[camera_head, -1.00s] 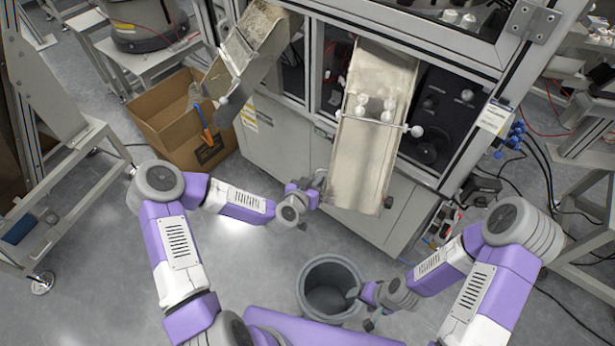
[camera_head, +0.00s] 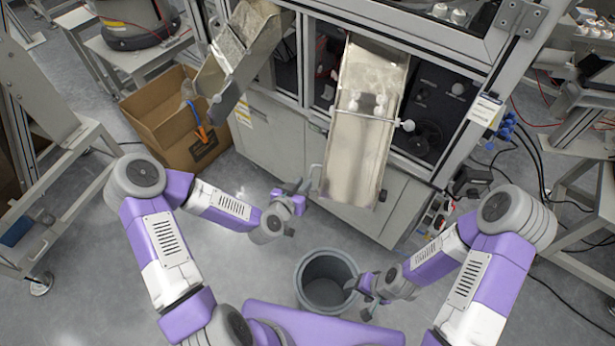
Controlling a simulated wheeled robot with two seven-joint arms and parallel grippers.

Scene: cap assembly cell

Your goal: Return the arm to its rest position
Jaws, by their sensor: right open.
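My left gripper (camera_head: 302,190) is in front of the machine, left of the lower end of the wide metal chute (camera_head: 352,165). It is clear of the chute, and its fingers look parted with nothing between them. My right gripper (camera_head: 362,300) is at the right rim of the grey bin (camera_head: 327,263). It is open and empty, pointing left and down. I cannot tell whether it touches the bin.
A narrower chute (camera_head: 240,60) leads toward an open cardboard box (camera_head: 165,115). A grey cart (camera_head: 50,195) stands at the left. Open floor lies between the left arm and the machine.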

